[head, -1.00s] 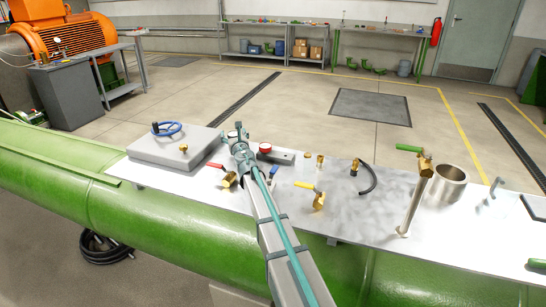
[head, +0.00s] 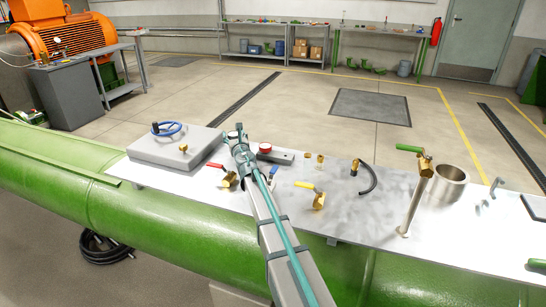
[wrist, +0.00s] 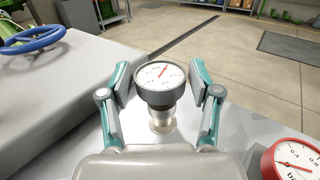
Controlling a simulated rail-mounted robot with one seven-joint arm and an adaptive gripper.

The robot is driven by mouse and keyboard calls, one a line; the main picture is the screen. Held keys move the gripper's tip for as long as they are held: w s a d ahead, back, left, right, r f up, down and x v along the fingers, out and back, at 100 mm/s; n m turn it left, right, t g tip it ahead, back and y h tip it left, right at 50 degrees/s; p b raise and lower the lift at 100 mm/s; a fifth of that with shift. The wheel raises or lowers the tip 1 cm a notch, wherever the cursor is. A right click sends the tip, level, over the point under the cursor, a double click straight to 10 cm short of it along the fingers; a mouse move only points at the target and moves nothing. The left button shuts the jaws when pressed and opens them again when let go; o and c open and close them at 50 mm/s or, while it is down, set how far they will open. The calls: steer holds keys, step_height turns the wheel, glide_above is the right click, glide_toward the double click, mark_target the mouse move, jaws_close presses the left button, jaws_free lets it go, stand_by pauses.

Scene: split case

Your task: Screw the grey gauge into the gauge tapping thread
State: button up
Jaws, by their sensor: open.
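The grey gauge (wrist: 163,80) stands upright in the wrist view, its white dial with a red needle facing up and toward me. Below it are a dark stem and a pale round base (wrist: 161,122) on the plate. My gripper (wrist: 161,84) is open, with one finger on each side of the gauge and a visible gap at both sides. In the head view my gripper (head: 236,134) is over the plate beside the grey block, and it hides the grey gauge. A brass fitting (head: 183,149) is on the block; I cannot tell whether it is the tapping thread.
The grey block (head: 160,153) with a blue handwheel (head: 166,128) is left of my gripper. A red gauge (head: 265,148) is close on the right. A red-handled valve (head: 229,179) and a yellow-handled valve (head: 319,199) lie nearer. The metal plate (head: 275,205) has bare patches between them.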

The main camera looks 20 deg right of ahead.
mark_target(235, 137)
steer(key=shift+s+a, duration=0.15)
steer(key=shift+s, duration=2.35)
